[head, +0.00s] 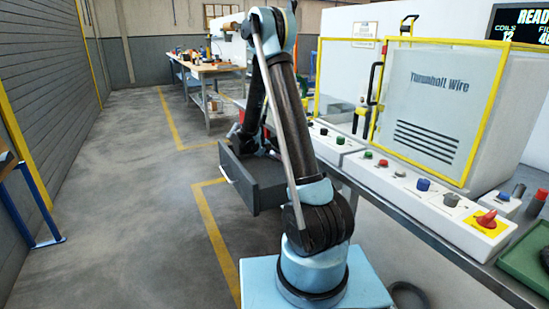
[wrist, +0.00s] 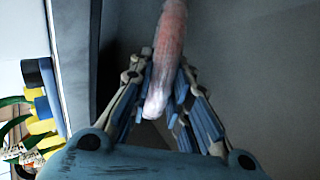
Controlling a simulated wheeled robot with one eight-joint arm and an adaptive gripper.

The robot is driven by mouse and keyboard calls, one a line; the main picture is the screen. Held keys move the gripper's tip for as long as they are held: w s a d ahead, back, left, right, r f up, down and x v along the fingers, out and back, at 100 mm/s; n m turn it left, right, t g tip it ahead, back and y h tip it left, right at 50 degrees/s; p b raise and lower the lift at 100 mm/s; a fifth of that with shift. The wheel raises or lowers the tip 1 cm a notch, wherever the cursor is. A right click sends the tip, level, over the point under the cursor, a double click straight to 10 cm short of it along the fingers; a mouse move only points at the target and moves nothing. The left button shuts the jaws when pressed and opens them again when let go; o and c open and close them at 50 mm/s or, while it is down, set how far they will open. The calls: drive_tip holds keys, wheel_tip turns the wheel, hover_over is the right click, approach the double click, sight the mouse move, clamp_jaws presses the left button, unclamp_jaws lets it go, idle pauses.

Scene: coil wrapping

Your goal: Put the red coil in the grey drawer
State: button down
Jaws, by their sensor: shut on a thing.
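My gripper (wrist: 158,95) is shut on the red coil (wrist: 170,35), which shows edge-on between the fingers in the wrist view. The coil looks pinkish red, with a pale, shiny wrapped look at its near end. The grey drawer (head: 270,190) is pulled out from under the bench in the head view, with a light handle on its front. My arm stands in front of it and reaches down over its far part. My gripper and the coil cannot be made out in the head view. A dark grey surface lies behind the coil in the wrist view; I cannot tell its distance.
The wrapping machine (head: 440,110) and a control panel (head: 425,195) with coloured buttons stand on the bench at right. A green tray (head: 525,258) is at the right edge. A wooden workbench (head: 205,70) stands farther back.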

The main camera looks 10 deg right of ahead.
drive_tip(key=c, duration=1.5)
unclamp_jaws()
drive_tip(key=v, duration=1.2)
drive_tip(key=s+d+r+m+g+y, duration=0.1)
drive_tip(key=s+d+r, duration=0.1)
drive_tip(key=s+d, duration=0.35)
drive_tip(key=s+d+r+g+y, duration=0.1)
drive_tip(key=s+d+r+y, duration=0.1)
drive_tip(key=s, duration=0.6)
drive_tip(key=s+d+r+m+y, duration=0.1)
drive_tip(key=s+d+r, duration=0.15)
drive_tip(key=s, duration=0.45)
drive_tip(key=s+f+m+y, duration=0.1)
drive_tip(key=s+f, duration=0.1)
drive_tip(key=s, duration=0.4)
drive_tip(key=s+f+m+y, duration=0.1)
drive_tip(key=s+f+y, duration=0.1)
drive_tip(key=s, duration=0.5)
drive_tip(key=s+a+f+m+y, duration=0.1)
drive_tip(key=s+f+y, duration=0.1)
drive_tip(key=s, duration=0.5)
drive_tip(key=shift+s+f+g, duration=0.2)
drive_tip(key=shift+f+g, duration=0.1)
drive_tip(key=shift+f, duration=0.55)
